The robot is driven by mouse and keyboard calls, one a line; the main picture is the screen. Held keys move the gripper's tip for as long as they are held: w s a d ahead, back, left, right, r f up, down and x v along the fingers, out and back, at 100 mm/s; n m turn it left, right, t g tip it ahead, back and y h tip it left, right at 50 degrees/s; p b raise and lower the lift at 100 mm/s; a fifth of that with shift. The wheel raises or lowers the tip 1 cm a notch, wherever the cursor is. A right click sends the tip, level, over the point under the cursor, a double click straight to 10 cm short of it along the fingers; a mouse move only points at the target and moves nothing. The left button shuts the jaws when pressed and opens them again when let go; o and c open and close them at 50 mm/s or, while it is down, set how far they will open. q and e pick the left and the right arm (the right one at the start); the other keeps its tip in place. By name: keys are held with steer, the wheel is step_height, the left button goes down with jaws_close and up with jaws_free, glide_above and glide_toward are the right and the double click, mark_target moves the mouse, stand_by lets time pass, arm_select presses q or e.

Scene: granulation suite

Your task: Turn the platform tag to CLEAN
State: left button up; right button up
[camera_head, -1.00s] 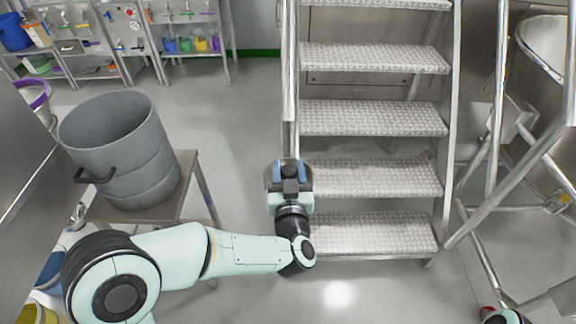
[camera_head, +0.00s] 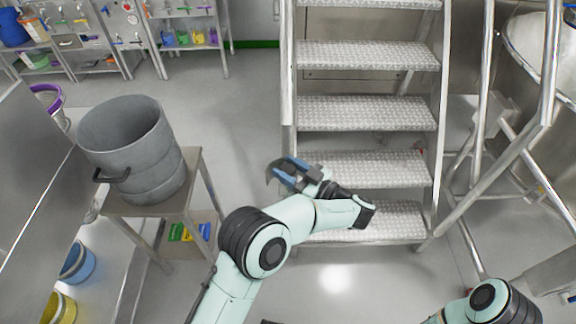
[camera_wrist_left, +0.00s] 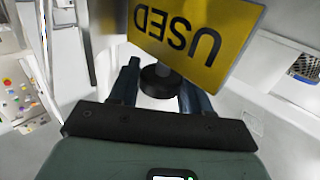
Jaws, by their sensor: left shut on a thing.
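The platform tag (camera_wrist_left: 198,32) is a yellow plate in the left wrist view. It reads USED, upside down in that picture, and its upper part is cut off by the frame edge. A black round knob (camera_wrist_left: 160,82) lies below the tag's edge, between the blue fingers. My left gripper (camera_head: 288,172) is in front of the platform stairs' left side, tilted, and is shut on the knob. The yellow face cannot be made out in the head view. My right arm shows at the lower right, with its gripper out of view.
Metal stairs (camera_head: 365,113) with a left rail stand ahead. A grey drum (camera_head: 130,150) sits on a small steel table (camera_head: 188,195) at left. Steel tubing (camera_head: 510,150) and a vessel stand at right. The floor between table and stairs is clear.

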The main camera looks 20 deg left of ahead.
arm_select(q)
steer(key=shift+r+n+g+y, duration=0.25)
steer(key=shift+n+g, duration=0.35)
steer(key=shift+g, duration=0.3)
arm_select(e)
steer(key=shift+s+a+r, duration=0.2)
steer(key=shift+s+r, duration=0.2)
steer(key=shift+s, duration=0.1)
arm_select(q)
steer(key=o, duration=1)
steer(key=shift+a, duration=0.1)
steer(key=shift+c, duration=0.2)
steer(key=shift+f, duration=0.1)
steer(key=shift+s+d, duration=0.1)
steer(key=shift+d, duration=0.35)
steer(key=p+v, duration=0.1)
steer(key=v, duration=1.1)
steer(key=shift+d+p, duration=0.25)
steer(key=shift+p, duration=0.15)
arm_select(e)
steer(key=shift+s+a+r+g, duration=0.35)
steer(key=shift+s+r+g, duration=0.15)
steer(key=shift+s+r, duration=0.35)
